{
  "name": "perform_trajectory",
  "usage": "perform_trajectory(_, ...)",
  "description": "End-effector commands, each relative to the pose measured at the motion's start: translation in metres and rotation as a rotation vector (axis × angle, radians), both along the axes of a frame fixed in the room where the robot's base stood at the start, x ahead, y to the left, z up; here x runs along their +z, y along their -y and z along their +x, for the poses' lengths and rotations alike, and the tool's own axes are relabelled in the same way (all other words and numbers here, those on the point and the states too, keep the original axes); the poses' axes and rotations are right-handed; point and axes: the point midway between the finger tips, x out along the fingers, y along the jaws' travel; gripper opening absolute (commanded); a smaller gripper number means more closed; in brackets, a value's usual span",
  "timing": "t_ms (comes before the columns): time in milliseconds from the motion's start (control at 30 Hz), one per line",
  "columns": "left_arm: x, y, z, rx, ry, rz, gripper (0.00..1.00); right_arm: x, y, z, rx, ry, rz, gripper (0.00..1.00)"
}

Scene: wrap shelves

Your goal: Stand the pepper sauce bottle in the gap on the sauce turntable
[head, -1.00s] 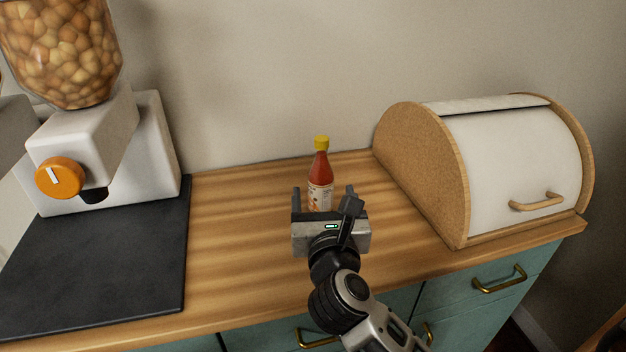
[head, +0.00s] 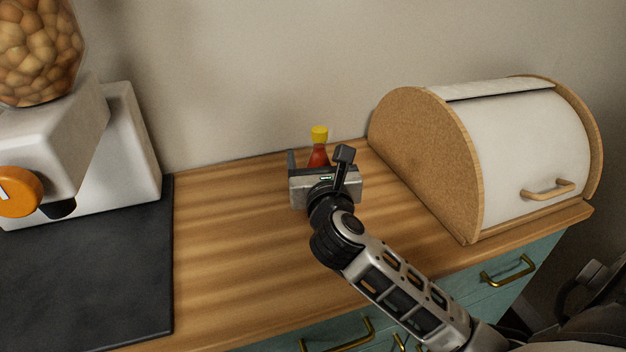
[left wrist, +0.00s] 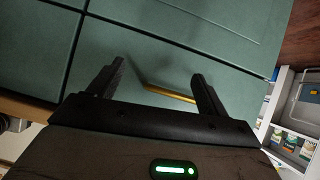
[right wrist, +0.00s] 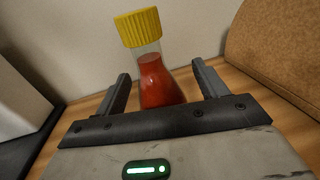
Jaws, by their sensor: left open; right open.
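The pepper sauce bottle (head: 318,155) has red sauce and a yellow cap. It stands upright on the wooden counter near the wall; my right gripper hides its lower part in the head view. In the right wrist view the bottle (right wrist: 158,80) shows between the two fingers. My right gripper (head: 322,165) is open, its fingers on either side of the bottle with gaps visible. My left gripper (left wrist: 158,75) is open and empty in front of green cabinet fronts. The sauce turntable is not in view.
A bread bin (head: 525,150) with a wooden handle stands right of the bottle. A white dispenser (head: 130,150) with an orange knob stands at left on a dark mat (head: 90,290). Bare counter (head: 230,240) lies between.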

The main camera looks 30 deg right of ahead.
Motion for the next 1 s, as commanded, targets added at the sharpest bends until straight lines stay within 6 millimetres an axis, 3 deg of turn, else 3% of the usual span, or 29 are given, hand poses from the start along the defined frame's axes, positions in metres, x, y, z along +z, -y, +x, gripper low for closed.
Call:
perform_trajectory(100,-0.001,0.0,-0.001,0.001,-0.003,-0.001,0.78,0.0,0.0,0.0,0.0,0.0,0.0,0.69)
perform_trajectory(300,-0.001,0.0,-0.002,0.001,-0.005,0.0,0.78,0.0,0.0,0.0,0.0,0.0,0.001,0.14)
perform_trajectory(367,-0.001,0.0,-0.002,0.001,-0.005,0.0,0.78,0.001,0.0,0.0,0.0,0.003,0.0,0.1)
perform_trajectory(733,0.001,-0.001,-0.002,0.001,-0.005,0.004,0.78,0.011,0.0,0.0,0.0,0.006,0.003,0.1)
perform_trajectory(900,0.004,-0.001,-0.003,0.0,-0.009,0.013,0.78,0.037,-0.001,0.0,0.001,0.01,0.003,0.1)
perform_trajectory(1000,0.007,-0.002,-0.004,-0.001,-0.012,0.019,0.78,0.055,-0.011,-0.014,0.003,0.009,0.006,0.1)
